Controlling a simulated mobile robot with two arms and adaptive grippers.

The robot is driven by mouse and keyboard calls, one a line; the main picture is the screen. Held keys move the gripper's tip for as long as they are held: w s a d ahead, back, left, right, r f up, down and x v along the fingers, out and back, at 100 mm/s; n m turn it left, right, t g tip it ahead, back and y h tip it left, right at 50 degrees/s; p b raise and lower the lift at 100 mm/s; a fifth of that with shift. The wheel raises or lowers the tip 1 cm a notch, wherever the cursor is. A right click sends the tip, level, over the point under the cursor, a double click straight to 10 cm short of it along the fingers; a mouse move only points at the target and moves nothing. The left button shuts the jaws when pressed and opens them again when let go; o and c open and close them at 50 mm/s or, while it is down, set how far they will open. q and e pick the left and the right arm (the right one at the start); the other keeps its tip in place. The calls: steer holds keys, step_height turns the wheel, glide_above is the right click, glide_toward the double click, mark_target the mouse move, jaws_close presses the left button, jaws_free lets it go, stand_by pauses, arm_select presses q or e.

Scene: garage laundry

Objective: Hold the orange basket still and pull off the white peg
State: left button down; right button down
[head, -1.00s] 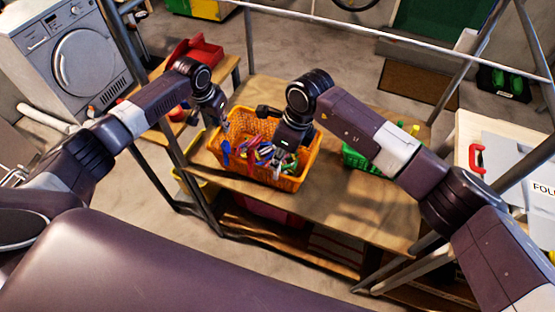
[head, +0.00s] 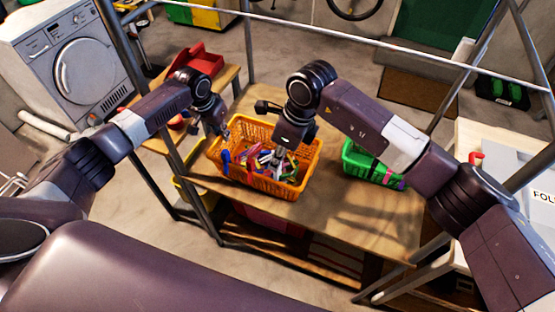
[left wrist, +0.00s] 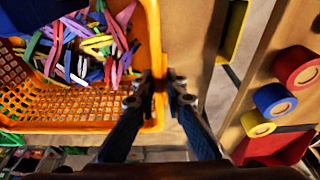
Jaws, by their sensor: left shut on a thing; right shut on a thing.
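The orange basket (head: 278,187) stands on the wooden table with many coloured pegs inside; it also fills the upper left of the left wrist view (left wrist: 75,125). My left gripper (head: 221,131) is at its left end; in the left wrist view its fingers (left wrist: 158,92) are shut on the basket's end wall. My right gripper (head: 280,153) points down over the basket, shut on a small pale thing that looks like the white peg (head: 278,157). Its fingertips are small and blend with the pegs behind. I cannot tell whether the peg touches the basket.
A green basket (head: 372,167) stands on the table to the right, partly behind my right arm. A metal frame (head: 125,65) surrounds the table. A red bin (head: 196,62) sits on a side bench. The table's front right part (head: 350,215) is bare.

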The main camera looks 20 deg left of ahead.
steer(key=shift+a+v, duration=0.15)
steer(key=shift+v, duration=0.5)
steer(key=shift+a+v, duration=0.15)
steer(key=shift+v, duration=0.5)
steer(key=shift+r, duration=0.1)
arm_select(q)
steer(key=c, duration=1.9)
jaws_free()
steer(key=shift+r, duration=0.1)
steer(key=v, duration=1.1)
steer(key=shift+s+r, duration=0.15)
steer(key=shift+r, duration=0.2)
